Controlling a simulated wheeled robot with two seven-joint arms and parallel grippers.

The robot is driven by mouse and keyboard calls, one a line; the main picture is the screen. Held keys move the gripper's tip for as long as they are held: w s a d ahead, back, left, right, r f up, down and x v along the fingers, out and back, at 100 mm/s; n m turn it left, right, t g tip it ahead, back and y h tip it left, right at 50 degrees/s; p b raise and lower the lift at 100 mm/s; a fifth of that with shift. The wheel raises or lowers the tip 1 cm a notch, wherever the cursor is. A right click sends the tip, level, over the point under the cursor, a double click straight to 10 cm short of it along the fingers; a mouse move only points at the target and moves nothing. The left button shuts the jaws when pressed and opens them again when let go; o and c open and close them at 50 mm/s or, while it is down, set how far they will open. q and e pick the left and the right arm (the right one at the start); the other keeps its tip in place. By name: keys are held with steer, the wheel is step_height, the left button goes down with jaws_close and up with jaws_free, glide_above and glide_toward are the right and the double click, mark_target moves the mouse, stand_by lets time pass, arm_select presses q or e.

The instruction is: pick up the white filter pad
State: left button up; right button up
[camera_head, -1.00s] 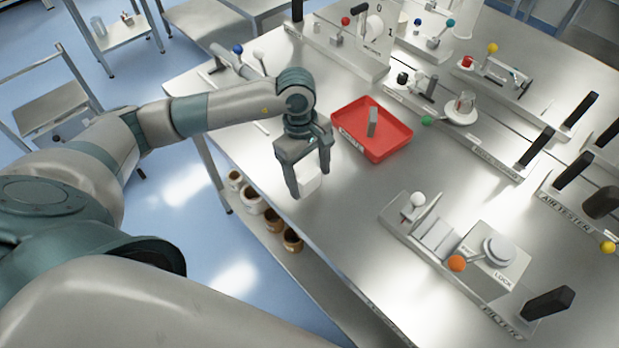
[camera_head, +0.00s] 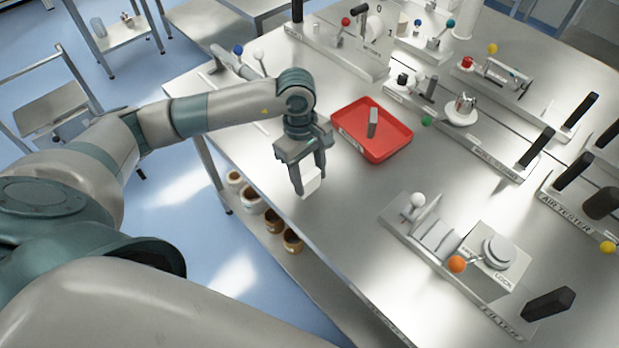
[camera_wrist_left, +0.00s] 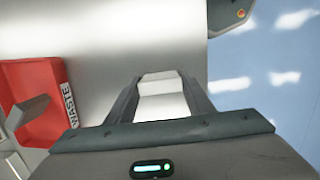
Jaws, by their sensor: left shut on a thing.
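The white filter pad (camera_head: 311,182) is a small white block in the head view, between the fingertips of my left gripper (camera_head: 309,186). My left gripper is shut on it, above the near left edge of the metal table. In the left wrist view the white pad (camera_wrist_left: 162,95) shows between the two dark fingers (camera_wrist_left: 163,100). I cannot tell from these views how high it is above the table. My right gripper is not in view.
A red waste tray (camera_head: 385,147) with a grey block (camera_head: 373,124) in it lies right of my left gripper. A filter station (camera_head: 470,265) with an orange knob stands at the lower right. Brown jars (camera_head: 273,221) stand on the shelf below. Table between is clear.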

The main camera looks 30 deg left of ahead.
mark_target(311, 177)
arm_select(q)
steer(key=shift+r, duration=0.15)
steer(key=shift+r+b, duration=0.2)
steer(key=shift+b, duration=0.1)
step_height(311, 177, up, 3)
steer(key=shift+w+f+b, duration=0.1)
steer(key=shift+b, duration=0.95)
steer(key=s+d+r+b, duration=0.4)
steer(key=s+d+r, duration=0.3)
steer(key=d, duration=0.2)
steer(key=shift+d+r, duration=0.2)
steer(key=shift+d, duration=0.05)
